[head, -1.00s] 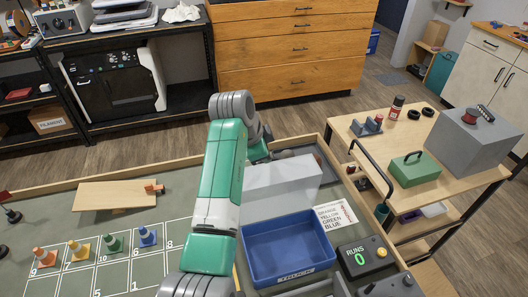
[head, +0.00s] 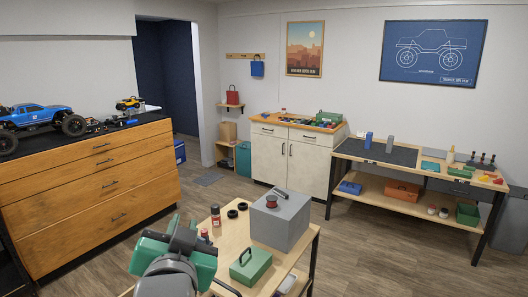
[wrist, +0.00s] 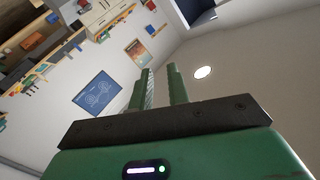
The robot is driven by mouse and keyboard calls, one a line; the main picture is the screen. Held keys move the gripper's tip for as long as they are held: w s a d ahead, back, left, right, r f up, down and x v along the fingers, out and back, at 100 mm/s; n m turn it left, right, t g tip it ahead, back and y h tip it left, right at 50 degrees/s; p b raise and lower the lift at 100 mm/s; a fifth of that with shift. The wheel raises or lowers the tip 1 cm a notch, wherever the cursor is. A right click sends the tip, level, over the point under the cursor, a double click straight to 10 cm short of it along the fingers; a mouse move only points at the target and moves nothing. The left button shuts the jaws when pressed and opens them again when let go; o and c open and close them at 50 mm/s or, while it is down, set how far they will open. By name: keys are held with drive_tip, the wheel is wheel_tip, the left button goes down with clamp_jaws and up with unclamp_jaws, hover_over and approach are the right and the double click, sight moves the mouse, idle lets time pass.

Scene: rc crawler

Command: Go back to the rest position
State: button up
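My gripper (wrist: 160,72) shows in the wrist view with its two fingers apart and nothing between them. It is raised and points toward the upper wall and ceiling, clear of any surface. In the head view, green and dark parts of my arm stand at the lower left of centre, in front of the wooden cart (head: 232,240). The fingertips cannot be made out there. The work table with the blue bin and numbered grid is out of the head view now.
A wooden drawer cabinet (head: 95,200) stands left, a white cabinet (head: 290,160) and a workbench (head: 400,172) at the back. Open floor (head: 380,260) lies to the right.

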drive_tip(key=s+d+r+n+t+h+p, duration=0.1)
drive_tip(key=s+d+r+t, duration=0.3)
drive_tip(key=s+d+r, duration=0.3)
drive_tip(key=s+d+r+n+t+h+p, duration=0.1)
drive_tip(key=s+d+r+t+p, duration=0.1)
drive_tip(key=s+d+r+t, duration=0.2)
drive_tip(key=s+d+r, duration=0.3)
drive_tip(key=s+r, duration=0.4)
drive_tip(key=s, duration=0.2)
drive_tip(key=shift+s+d+n+h, duration=0.15)
drive_tip(key=shift+d+n+h, duration=0.15)
drive_tip(key=shift+n, duration=0.1)
